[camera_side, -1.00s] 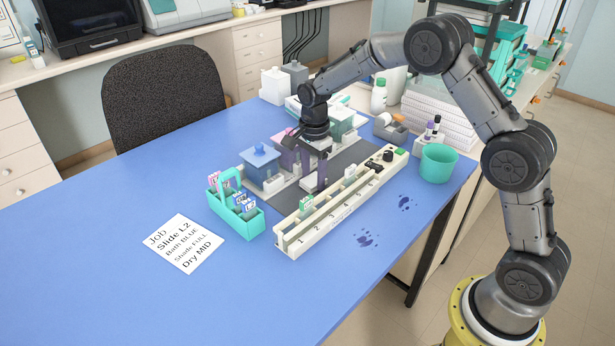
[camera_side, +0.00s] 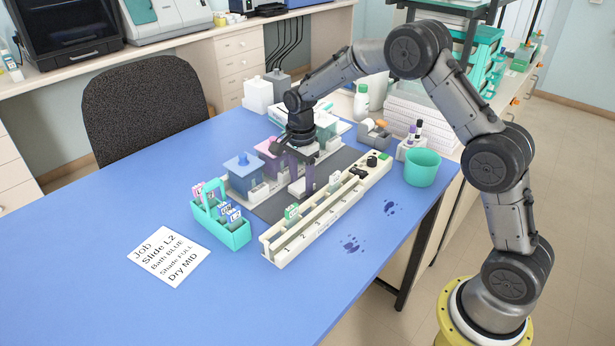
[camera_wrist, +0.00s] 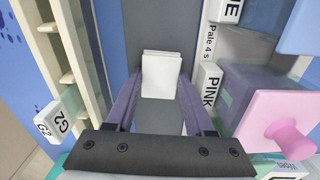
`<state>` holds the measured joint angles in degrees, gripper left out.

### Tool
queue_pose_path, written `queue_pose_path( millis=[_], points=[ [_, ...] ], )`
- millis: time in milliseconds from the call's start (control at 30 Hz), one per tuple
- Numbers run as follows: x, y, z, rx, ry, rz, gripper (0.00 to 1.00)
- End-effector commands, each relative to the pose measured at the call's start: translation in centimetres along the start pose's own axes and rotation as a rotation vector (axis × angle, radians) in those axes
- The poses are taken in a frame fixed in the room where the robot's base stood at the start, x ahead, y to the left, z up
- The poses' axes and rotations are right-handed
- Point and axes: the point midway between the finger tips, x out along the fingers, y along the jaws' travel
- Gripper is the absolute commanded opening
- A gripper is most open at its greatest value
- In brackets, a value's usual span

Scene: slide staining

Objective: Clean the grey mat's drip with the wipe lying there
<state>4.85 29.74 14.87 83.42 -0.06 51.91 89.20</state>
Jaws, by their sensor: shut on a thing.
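The wipe (camera_wrist: 161,72) is a small white folded pad in the wrist view, lying flat at the grey mat (camera_wrist: 155,25). My gripper (camera_wrist: 160,84) is shut on the wipe, with a purple finger at each side of it. In the side view my gripper (camera_side: 301,190) points down at the mat (camera_side: 268,210), between the row of baths and the long white rack, and the wipe shows only as a small pale patch. I see no drip on the bare parts of the mat; the surface under the wipe and gripper is hidden.
The white numbered rack (camera_side: 325,215) runs close along one side. The blue (camera_side: 243,175) and pink (camera_wrist: 270,120) lidded baths stand close on the other. A teal slide carrier (camera_side: 235,234) and teal cup (camera_side: 422,168) stand nearby. Dark spots (camera_side: 351,246) mark the blue table.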

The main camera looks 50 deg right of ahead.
Motion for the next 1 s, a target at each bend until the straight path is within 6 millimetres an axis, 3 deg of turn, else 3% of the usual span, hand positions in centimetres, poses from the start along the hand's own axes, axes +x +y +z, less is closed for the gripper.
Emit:
queue_pose_path(
  millis=[467, 600, 1000],
  points=[
    [0.0, 0.4, 4.4, -0.001, -0.002, 0.003, 0.01],
    [-2.4, 0.3, 4.2, 0.001, -0.002, -0.001, 0.01],
    [-5.9, 0.3, 4.1, 0.001, -0.001, -0.001, 0.01]
  ],
)
